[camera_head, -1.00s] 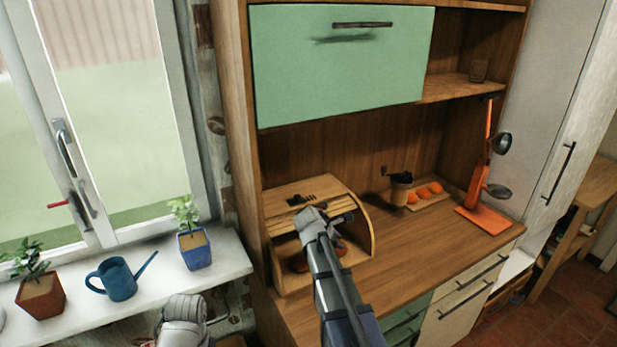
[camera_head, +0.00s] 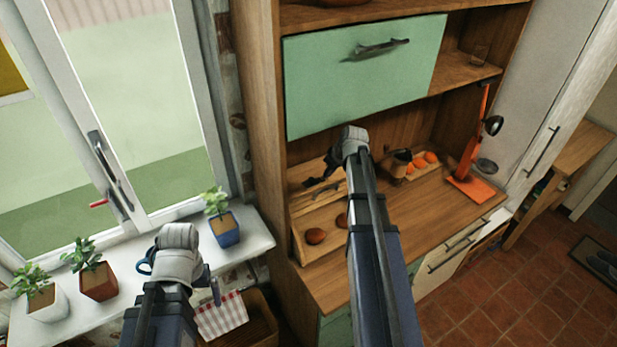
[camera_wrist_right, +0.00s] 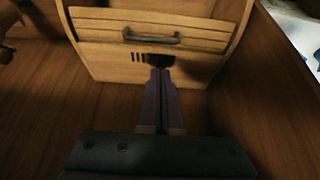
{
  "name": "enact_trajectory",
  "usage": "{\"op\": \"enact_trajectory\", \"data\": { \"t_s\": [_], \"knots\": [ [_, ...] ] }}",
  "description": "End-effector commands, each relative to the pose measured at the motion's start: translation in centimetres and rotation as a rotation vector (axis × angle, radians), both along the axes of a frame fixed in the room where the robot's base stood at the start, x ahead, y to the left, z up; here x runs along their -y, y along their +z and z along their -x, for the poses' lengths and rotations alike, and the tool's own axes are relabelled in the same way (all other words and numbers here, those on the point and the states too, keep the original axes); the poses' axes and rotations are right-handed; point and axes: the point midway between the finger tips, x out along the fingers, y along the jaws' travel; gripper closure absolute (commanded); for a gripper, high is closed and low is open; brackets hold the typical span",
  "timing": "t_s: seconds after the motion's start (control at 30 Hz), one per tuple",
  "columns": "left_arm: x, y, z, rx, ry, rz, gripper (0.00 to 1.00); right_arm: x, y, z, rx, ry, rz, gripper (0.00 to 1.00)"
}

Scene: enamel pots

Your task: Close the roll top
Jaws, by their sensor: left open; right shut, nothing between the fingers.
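The wooden bread box (camera_head: 299,240) stands at the left end of the cabinet worktop. Its front is open and buns (camera_head: 316,236) show inside. The slatted roll top (camera_head: 328,196) is rolled back at the top; its slats also show in the right wrist view (camera_wrist_right: 205,22) with a dark bar handle (camera_wrist_right: 152,38). My right gripper (camera_head: 325,172) is over the rear top of the box, shut and empty. In the right wrist view its fingertips (camera_wrist_right: 160,72) are at the plain board below the slats; contact is unclear. My left gripper (camera_head: 213,286) is open, away from the box by the windowsill.
A green cabinet door (camera_head: 365,80) hangs above the box. A grinder (camera_head: 396,163), oranges (camera_head: 418,162) and an orange lamp (camera_head: 470,160) stand to the right. Potted plants (camera_head: 98,281) line the windowsill at left. Worktop right of the box is mostly clear.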

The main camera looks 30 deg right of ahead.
Motion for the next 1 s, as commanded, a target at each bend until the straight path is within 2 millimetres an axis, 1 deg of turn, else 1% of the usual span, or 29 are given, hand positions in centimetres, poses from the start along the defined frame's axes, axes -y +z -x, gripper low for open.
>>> {"op": "enact_trajectory", "data": {
  "t_s": [0.27, 0.47, 0.67, 0.9, 1.0],
  "knots": [
    [0.0, -0.3, 0.0, 0.000, -0.001, 0.000, 0.00, 0.1, -0.3, -0.1, -0.001, 0.000, 0.002, 1.00],
    [0.0, -1.7, 0.0, 0.001, 0.000, 0.000, 0.00, 0.0, -1.7, -0.7, -0.001, 0.001, 0.003, 1.00],
    [0.1, -4.0, 0.0, 0.002, 0.002, 0.001, 0.00, 0.0, -4.1, -1.8, -0.001, 0.002, 0.003, 1.00],
    [0.1, -7.4, 0.0, 0.002, 0.000, 0.000, 0.00, -0.1, -7.4, -3.5, -0.001, 0.002, 0.003, 1.00],
    [0.1, -8.4, 0.0, 0.002, -0.003, 0.000, 0.00, -0.1, -8.4, -4.0, -0.001, 0.002, 0.003, 1.00]
  ]
}}
